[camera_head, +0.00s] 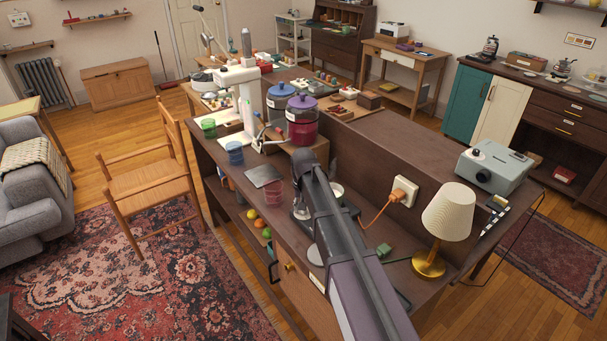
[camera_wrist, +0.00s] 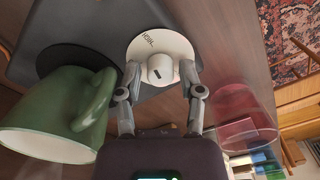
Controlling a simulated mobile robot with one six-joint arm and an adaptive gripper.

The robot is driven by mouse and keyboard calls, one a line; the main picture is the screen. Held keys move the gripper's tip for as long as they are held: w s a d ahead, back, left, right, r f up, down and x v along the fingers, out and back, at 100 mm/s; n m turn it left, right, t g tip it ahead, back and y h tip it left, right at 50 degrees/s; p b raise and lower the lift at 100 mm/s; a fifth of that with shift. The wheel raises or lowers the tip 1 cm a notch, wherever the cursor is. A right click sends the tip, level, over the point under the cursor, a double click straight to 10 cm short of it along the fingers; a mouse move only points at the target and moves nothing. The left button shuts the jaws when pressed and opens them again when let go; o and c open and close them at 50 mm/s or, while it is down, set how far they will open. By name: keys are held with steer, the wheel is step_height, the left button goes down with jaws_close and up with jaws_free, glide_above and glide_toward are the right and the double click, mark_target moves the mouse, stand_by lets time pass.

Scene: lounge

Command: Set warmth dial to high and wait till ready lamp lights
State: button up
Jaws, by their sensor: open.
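In the wrist view, a round white dial (camera_wrist: 160,47) with a raised knob (camera_wrist: 160,66) sits at the edge of a grey slab (camera_wrist: 95,22). The knob has a short dark mark, and small lettering on the dial is too small to read surely. My gripper (camera_wrist: 163,76) is open, with one finger on each side of the knob; I cannot tell whether they touch it. A green mug (camera_wrist: 50,125) stands at a black disc on the slab, left of my gripper. I cannot make out a ready lamp. In the head view my arm hides the dial.
A clear reddish glass (camera_wrist: 243,115) stands right of my gripper; it also shows in the head view (camera_head: 275,190). A lamp (camera_head: 449,212), a wall socket (camera_head: 402,191) with an orange cord, and a grey appliance (camera_head: 494,168) are to the right. Jars (camera_head: 302,122) stand behind.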

steer(key=n, duration=2.7)
step_height(320, 180, up, 14)
steer(key=p, duration=1.3)
steer(key=shift+p, duration=0.4)
stand_by(0.4)
steer(key=shift+f, duration=0.1)
steer(key=shift+s, duration=0.1)
stand_by(0.5)
